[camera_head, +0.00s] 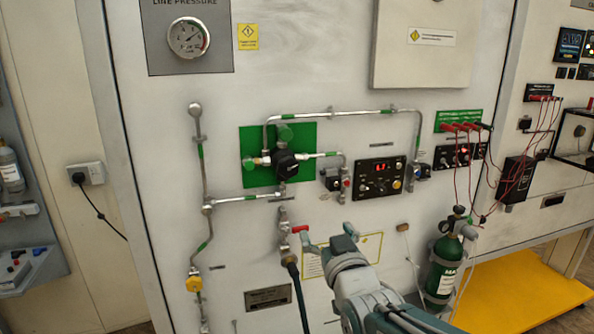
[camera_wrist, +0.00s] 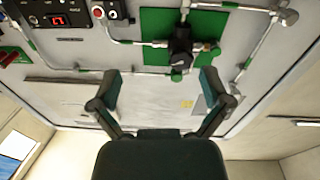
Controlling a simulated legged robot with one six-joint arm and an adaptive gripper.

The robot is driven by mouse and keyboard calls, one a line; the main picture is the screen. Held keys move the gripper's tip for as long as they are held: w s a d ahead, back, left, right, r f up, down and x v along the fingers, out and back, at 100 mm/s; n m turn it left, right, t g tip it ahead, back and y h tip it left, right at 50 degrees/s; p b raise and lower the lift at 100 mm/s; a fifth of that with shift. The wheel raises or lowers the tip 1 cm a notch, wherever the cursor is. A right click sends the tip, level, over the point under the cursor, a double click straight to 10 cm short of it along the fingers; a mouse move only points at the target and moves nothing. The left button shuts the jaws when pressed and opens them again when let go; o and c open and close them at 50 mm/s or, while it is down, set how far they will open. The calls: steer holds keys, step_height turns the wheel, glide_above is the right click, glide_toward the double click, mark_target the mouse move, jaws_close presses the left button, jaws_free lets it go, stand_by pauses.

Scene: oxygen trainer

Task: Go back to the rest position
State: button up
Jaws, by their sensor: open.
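My gripper (camera_wrist: 160,82) is open and empty in the wrist view, its two fingers wide apart with the panel beyond them. In the head view my arm reaches up from the bottom edge, and the gripper end (camera_head: 335,248) is in front of the lower middle of the panel. It overlaps a yellow-edged label (camera_head: 368,247) there. I cannot tell its exact distance from the panel. The black regulator knob (camera_head: 287,163) on the green plate (camera_head: 256,142) is above and left of my gripper. It also shows in the wrist view (camera_wrist: 181,45), apart from the fingers.
A red-handled valve with a hose (camera_head: 293,262) is just left of my gripper. A green gas cylinder (camera_head: 442,268) stands to the right, near the yellow platform (camera_head: 525,290). Metal pipes (camera_head: 345,115) and a black control box (camera_head: 379,178) are on the panel. Red cables hang at right.

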steer(key=s+d+f+m+g+h, duration=0.1)
steer(key=s+d+f+g, duration=0.2)
steer(key=s, duration=0.4)
steer(key=s+d+f+m+g+h, duration=0.1)
steer(key=s+d+f+g, duration=0.2)
steer(key=s, duration=0.5)
steer(key=s+d+f+m+g+h, duration=0.1)
steer(key=s+d+f+g+h, duration=0.1)
steer(key=s+d+f+g, duration=0.2)
steer(key=s+f+g, duration=0.1)
steer(key=s+g, duration=0.1)
steer(key=s, duration=0.1)
steer(key=shift+s+f+g, duration=0.15)
steer(key=shift+f+g, duration=0.15)
steer(key=shift+f, duration=0.05)
